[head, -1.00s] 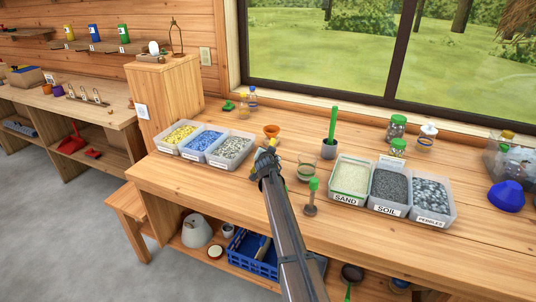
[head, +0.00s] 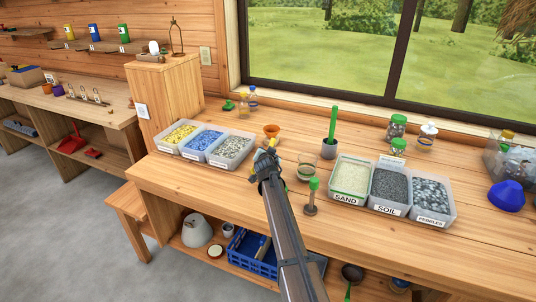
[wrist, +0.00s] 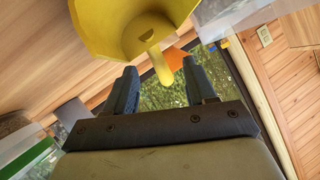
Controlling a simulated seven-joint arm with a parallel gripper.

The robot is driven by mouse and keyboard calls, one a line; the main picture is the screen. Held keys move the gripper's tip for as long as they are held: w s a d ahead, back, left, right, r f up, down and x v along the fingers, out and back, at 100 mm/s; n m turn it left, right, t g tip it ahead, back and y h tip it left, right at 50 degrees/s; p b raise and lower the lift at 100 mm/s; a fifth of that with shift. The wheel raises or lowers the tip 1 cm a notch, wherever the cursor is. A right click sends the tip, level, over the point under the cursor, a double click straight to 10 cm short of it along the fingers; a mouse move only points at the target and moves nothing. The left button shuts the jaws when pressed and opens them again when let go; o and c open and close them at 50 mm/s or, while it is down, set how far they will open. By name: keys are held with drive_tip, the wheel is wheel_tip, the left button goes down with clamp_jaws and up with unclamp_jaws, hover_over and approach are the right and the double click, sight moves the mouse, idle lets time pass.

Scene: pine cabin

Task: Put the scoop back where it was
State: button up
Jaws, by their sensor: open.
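A yellow scoop (wrist: 125,25) fills the top middle of the wrist view. Its curved handle end points down toward the gap between my fingers. In the head view only a small yellow bit (head: 274,142) shows at my gripper's tip. My gripper (wrist: 160,88) is open, with its two dark fingers apart on either side below the handle end. In the head view my gripper (head: 267,153) is over the bench between the left bins and a glass jar (head: 307,171). Whether the scoop touches a finger or what supports it cannot be told.
An orange funnel (head: 271,130) stands just behind my gripper. Bins of coloured stones (head: 229,149) are at left; the sand bin (head: 350,175), soil bin (head: 389,188) and pebble bin (head: 432,196) at right. A green-handled tool (head: 312,198) and a grey cup (head: 329,150) stand nearby.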

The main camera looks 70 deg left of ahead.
drive_tip(key=v, duration=0.8)
drive_tip(key=shift+s+d+r, duration=0.1)
drive_tip(key=shift+d+r, duration=0.05)
drive_tip(key=shift+d, duration=0.2)
